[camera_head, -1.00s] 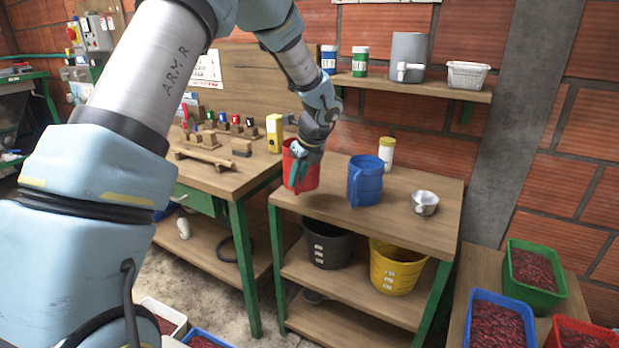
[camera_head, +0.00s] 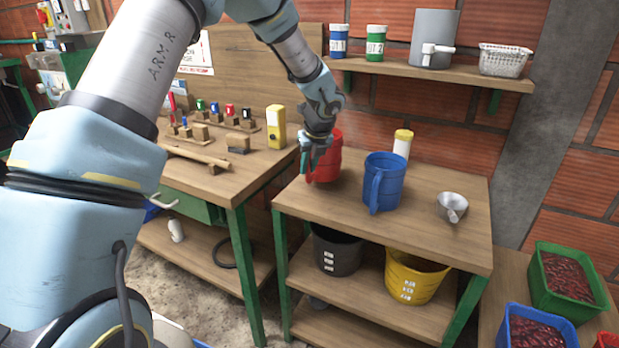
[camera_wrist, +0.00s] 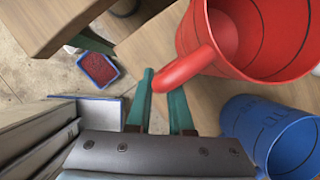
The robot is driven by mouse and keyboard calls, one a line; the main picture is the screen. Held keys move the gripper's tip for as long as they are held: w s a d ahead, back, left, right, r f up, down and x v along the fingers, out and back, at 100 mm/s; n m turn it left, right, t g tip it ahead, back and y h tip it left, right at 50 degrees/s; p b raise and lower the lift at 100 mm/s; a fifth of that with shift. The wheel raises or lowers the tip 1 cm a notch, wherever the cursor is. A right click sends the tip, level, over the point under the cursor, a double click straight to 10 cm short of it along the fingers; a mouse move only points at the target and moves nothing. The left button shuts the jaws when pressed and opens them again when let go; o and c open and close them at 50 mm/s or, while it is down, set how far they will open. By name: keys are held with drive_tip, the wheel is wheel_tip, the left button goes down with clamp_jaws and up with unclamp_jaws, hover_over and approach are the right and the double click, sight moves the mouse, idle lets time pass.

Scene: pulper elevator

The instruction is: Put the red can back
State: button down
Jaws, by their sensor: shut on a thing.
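The red can (camera_head: 328,163) is a jug-like can with a side handle. It is at the rear left of the green-legged table (camera_head: 405,222), left of the blue can (camera_head: 384,183). I cannot tell whether its base touches the tabletop. My gripper (camera_head: 309,158) is at its left side, shut on the handle. In the wrist view the red can (camera_wrist: 262,35) looks upright and open-topped, with its handle between the fingers of my gripper (camera_wrist: 163,88). The blue can (camera_wrist: 270,130) shows close by at the lower right. The red can's lower part is partly hidden by my gripper.
A white jar with a yellow lid (camera_head: 403,143) stands behind the cans. A metal cup (camera_head: 452,206) stands to the right. A black bucket (camera_head: 337,252) and a yellow bucket (camera_head: 414,277) are below. A wall shelf (camera_head: 430,74) hangs above. A workbench (camera_head: 222,175) adjoins at left.

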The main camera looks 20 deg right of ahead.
sight(309, 177)
drive_tip(key=shift+f, duration=2.05)
drive_tip(key=c, duration=0.8)
unclamp_jaws()
drive_tip(key=shift+f, duration=0.1)
